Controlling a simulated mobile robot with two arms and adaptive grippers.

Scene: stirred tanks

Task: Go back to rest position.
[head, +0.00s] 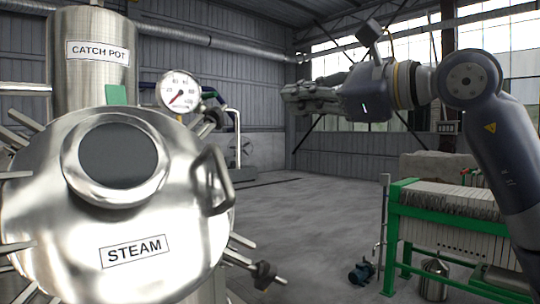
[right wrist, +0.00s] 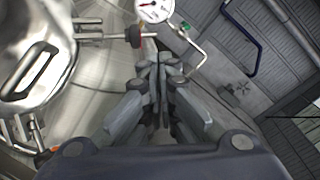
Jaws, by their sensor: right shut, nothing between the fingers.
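My right gripper (head: 292,93) is raised in the upper right of the head view, in open air to the right of the steel tank. Its fingers point left. In the right wrist view the gripper (right wrist: 160,68) is shut with nothing between the fingers. The steel tank lid marked STEAM (head: 188,246) fills the left of the head view, with a dark round window and a loop handle (head: 216,180). The handle also shows at the left of the right wrist view (right wrist: 38,72). My left gripper is not in view.
A catch pot (head: 95,75) and a pressure gauge (head: 178,92) stand behind the lid. Clamp bolts stick out around the lid's rim. A green-framed plate press (head: 450,200) stands at the lower right. The grey floor (head: 300,215) between is mostly clear.

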